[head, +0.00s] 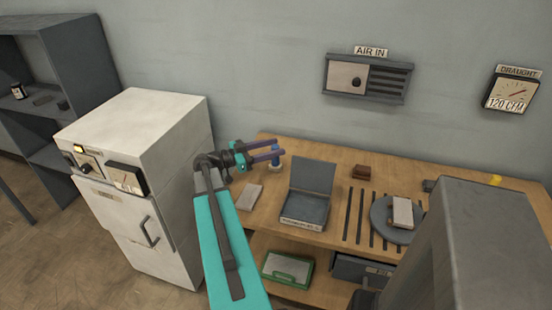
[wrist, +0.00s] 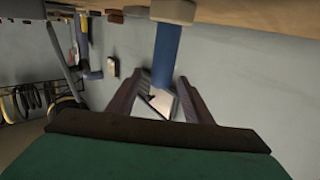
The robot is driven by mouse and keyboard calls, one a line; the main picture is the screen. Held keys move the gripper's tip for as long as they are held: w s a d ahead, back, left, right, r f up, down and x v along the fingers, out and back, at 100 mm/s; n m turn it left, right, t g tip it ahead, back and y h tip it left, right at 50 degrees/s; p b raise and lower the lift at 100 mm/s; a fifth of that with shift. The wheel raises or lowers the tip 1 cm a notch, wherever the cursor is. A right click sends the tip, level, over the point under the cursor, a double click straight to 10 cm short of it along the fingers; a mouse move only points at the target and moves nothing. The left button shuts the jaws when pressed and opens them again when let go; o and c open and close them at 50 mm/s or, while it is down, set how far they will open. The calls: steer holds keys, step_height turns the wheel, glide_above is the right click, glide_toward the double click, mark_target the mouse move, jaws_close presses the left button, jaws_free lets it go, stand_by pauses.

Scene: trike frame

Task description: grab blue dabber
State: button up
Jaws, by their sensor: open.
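The blue dabber (head: 275,158) stands upright on the wooden bench, near its back left corner. In the wrist view, which shows the bench at the top, its blue shaft (wrist: 166,55) rises from a pale block-like base (wrist: 172,12). My gripper (head: 280,147) is open, its two purple fingers reaching level from the left at the dabber's upper part. In the wrist view my gripper (wrist: 160,78) has one finger on each side of the shaft's line, with gaps visible. I cannot tell how deep the shaft sits between the fingers. Nothing is gripped.
A white cabinet (head: 150,130) stands left of the bench (head: 330,158). An open grey case (head: 308,195), a pale block (head: 249,196) and a brown block (head: 361,172) lie on the bench. A round grey plate (head: 378,222) is farther right. The wall is close behind.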

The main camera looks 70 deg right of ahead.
steer(key=shift+p+x, duration=1)
steer(key=shift+x, duration=1.55)
steer(key=shift+f, duration=0.15)
jaws_close()
